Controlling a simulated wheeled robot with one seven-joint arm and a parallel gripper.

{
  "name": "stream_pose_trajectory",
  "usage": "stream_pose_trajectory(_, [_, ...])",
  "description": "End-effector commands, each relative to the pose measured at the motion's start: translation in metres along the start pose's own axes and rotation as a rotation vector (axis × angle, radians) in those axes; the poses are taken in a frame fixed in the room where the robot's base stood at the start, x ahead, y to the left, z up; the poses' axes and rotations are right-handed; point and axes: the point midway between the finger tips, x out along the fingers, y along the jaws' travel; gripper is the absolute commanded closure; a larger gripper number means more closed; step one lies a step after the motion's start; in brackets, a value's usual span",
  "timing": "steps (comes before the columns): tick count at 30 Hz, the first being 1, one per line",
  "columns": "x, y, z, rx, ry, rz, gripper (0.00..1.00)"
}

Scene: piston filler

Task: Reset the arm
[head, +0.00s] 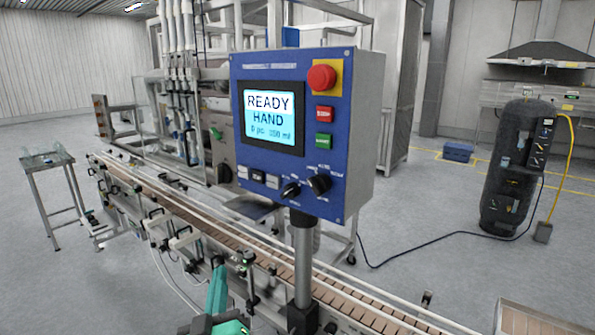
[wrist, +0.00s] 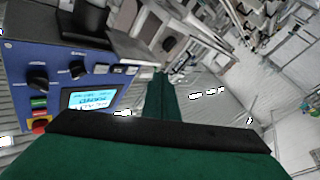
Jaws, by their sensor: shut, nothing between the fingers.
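My gripper (wrist: 160,78) shows in the wrist view as dark green fingers closed together, with nothing between them. A wide dark green part of mine with a black edge fills the bottom of that view. In the head view, teal parts of my arm show at the bottom, in front of the conveyor and left of the panel's post. The blue control panel (head: 255,190) stands apart from the fingers; in the wrist view the panel (wrist: 45,62) appears turned over at the left. Its screen (head: 272,116) reads READY, HAND, 0 pc. and what looks like 350 ml.
The conveyor (head: 215,228) runs diagonally below the panel, with the filling machine's tubes (head: 180,90) behind it. A small metal table (head: 47,160) stands at the left. A dark cylindrical stand (head: 510,170) with a yellow hose is at the right. Open floor lies between.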

Motion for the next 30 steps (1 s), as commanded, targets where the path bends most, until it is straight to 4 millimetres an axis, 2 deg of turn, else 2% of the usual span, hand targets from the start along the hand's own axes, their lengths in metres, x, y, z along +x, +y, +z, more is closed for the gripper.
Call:
stream_pose_trajectory(1, [-0.011, -0.006, 0.022, 0.011, -0.021, -0.013, 1.0])
stream_pose_trajectory(6, [-0.048, -0.019, 0.078, 0.052, -0.061, -0.042, 1.0])
stream_pose_trajectory(15, [-0.127, -0.029, 0.162, 0.13, -0.139, -0.066, 1.0])
stream_pose_trajectory(24, [-0.219, -0.029, 0.221, 0.213, -0.221, -0.066, 1.0])
stream_pose_trajectory(30, [-0.285, -0.024, 0.245, 0.266, -0.276, -0.055, 1.0])
